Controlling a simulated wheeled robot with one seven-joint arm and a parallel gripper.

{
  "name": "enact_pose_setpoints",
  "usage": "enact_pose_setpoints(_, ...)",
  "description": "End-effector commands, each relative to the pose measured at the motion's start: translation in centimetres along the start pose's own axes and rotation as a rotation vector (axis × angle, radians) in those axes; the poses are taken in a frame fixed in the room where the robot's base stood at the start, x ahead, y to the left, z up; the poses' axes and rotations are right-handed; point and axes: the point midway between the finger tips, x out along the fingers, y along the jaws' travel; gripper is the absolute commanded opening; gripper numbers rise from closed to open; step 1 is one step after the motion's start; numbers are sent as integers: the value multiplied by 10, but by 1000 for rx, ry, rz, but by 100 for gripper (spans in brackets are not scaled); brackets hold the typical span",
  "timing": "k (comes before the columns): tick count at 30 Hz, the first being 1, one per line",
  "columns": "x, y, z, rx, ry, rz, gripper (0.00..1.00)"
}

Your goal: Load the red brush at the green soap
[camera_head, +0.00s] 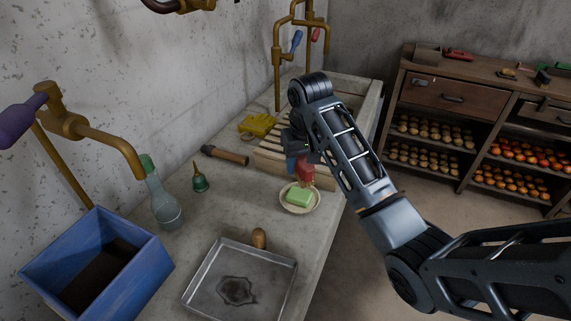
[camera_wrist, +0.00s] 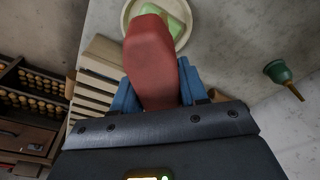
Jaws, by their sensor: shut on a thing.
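My gripper (camera_head: 297,163) is shut on the red brush (camera_head: 305,172), whose red body also fills the middle of the wrist view (camera_wrist: 150,62) between the blue fingers. The green soap (camera_head: 299,196) lies in a round cream dish (camera_head: 285,205) on the stone counter. The brush is just above the soap's far side in the head view, with its lower end close to it. In the wrist view the brush covers part of the soap (camera_wrist: 178,28). I cannot tell whether brush and soap touch. The bristles are largely hidden.
A wooden slatted rack (camera_head: 268,158) stands just behind the dish. A yellow thing (camera_head: 257,125) and a wooden-handled tool (camera_head: 226,155) lie by the wall.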

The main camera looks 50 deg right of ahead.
Motion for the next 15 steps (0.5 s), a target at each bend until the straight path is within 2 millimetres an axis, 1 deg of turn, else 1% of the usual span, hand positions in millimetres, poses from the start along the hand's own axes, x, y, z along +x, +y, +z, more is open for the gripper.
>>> enact_pose_setpoints(3, 1, 6, 1, -17, -1, -2, 18)
enact_pose_setpoints(8, 6, 7, 2, -24, -2, -3, 18)
enact_pose_setpoints(15, 24, 8, 4, -22, -3, -3, 18)
